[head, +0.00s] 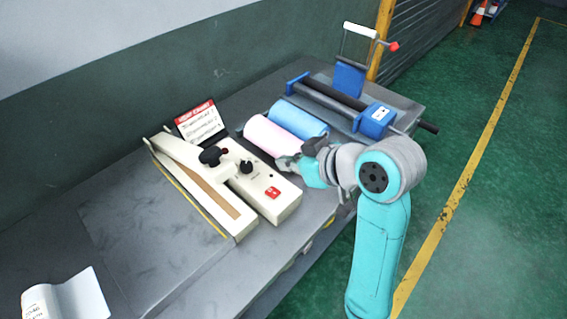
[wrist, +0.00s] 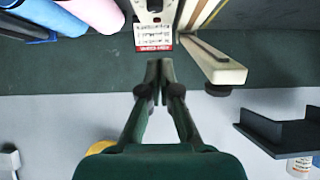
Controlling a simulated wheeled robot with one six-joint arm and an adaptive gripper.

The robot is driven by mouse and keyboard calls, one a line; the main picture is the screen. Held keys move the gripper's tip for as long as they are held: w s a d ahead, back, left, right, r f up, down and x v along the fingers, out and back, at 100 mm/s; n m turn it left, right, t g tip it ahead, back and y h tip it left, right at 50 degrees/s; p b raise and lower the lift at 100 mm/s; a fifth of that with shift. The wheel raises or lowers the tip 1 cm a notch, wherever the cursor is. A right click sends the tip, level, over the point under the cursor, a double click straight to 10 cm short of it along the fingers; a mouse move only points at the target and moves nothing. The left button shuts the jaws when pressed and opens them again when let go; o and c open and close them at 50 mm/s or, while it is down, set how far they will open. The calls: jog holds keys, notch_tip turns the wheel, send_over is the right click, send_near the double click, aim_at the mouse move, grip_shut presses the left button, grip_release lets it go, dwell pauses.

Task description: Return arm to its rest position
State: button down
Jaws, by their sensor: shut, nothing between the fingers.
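My arm, teal and grey, rises at the right of the head view and bends over the bench's front edge. My gripper (head: 287,162) is at its end, close to the pink roll and the cream sealer in that view; I cannot tell its exact height above them. In the wrist view my gripper (wrist: 159,68) has its fingertips together with nothing between them. The wrist view looks past the fingers toward the wall, with the bench things at its top edge.
The bench (head: 150,225) carries a cream sealer (head: 268,190), a pink roll (head: 268,134), a blue roll (head: 299,117), a sign (head: 200,122), a blue roller stand (head: 375,121) and a white roll (head: 40,302). A dark shelf (wrist: 285,135) shows in the wrist view. Green floor is clear at right.

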jog(key=shift+f, duration=0.1)
dwell(0.4)
jog(key=s+d+f+m+t, duration=0.1)
jog(key=d+f, duration=0.1)
jog(key=f, duration=0.2)
jog(key=s+d+f+m+t+h, duration=0.1)
jog(key=f+m, duration=0.1)
jog(key=f, duration=0.3)
jog(key=s+d+f+m+t, duration=0.1)
jog(key=d+f+m, duration=0.1)
jog(key=f, duration=0.2)
jog(key=shift+s+d+f, duration=0.15)
jog(key=shift+s+d, duration=0.05)
jog(key=shift+d, duration=0.1)
jog(key=s+d+f+m+t+h, duration=0.2)
jog(key=s+d+f+h, duration=0.1)
jog(key=s+d+f, duration=0.4)
jog(key=s+d+f+m+t+h, duration=0.1)
jog(key=s+d+f+m+h, duration=0.2)
jog(key=s, duration=0.6)
jog(key=s+d+r+t, duration=0.1)
jog(key=s+d+r, duration=0.1)
jog(key=s, duration=0.7)
jog(key=s+d+r+t+h, duration=0.1)
jog(key=s+d+r, duration=0.2)
jog(key=s, duration=0.6)
jog(key=shift+s+d+h, duration=0.25)
jog(key=shift+s+h, duration=0.05)
jog(key=shift+r, duration=0.1)
